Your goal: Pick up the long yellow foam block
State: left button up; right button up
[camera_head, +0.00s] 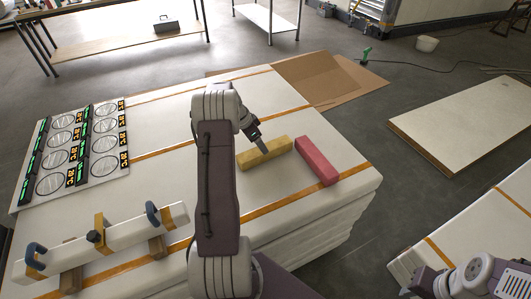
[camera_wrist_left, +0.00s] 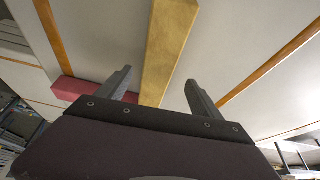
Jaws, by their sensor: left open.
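The long yellow foam block (camera_head: 278,148) lies on the white panel stack (camera_head: 165,115), left of a red block (camera_head: 317,160). My left gripper (camera_head: 263,148) is over the yellow block in the head view, and its arm hides part of the stack. In the left wrist view, the open fingers (camera_wrist_left: 158,85) stand apart on either side of the yellow block (camera_wrist_left: 168,45). The red block (camera_wrist_left: 85,90) lies beyond the left finger. Whether the fingers touch the yellow block cannot be told. My right arm shows at the lower right of the head view; its gripper is not clearly visible.
A board with round dials (camera_head: 75,145) lies on the stack's left side. A white beam with clamps (camera_head: 105,238) sits at the front left. Cardboard (camera_head: 320,77) lies behind the stack. Another white panel (camera_head: 470,120) lies on the floor at right.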

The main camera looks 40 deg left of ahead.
pick_arm(q)
jog(key=shift+x, duration=0.95)
jog(key=x, duration=0.3)
jog(key=p+x, duration=0.1)
jog(key=shift+d+f, duration=0.3)
jog(key=shift+w+f, duration=0.15)
jog(key=shift+f, duration=0.05)
jog(key=shift+r, duration=0.1)
jog(key=c, duration=1.4)
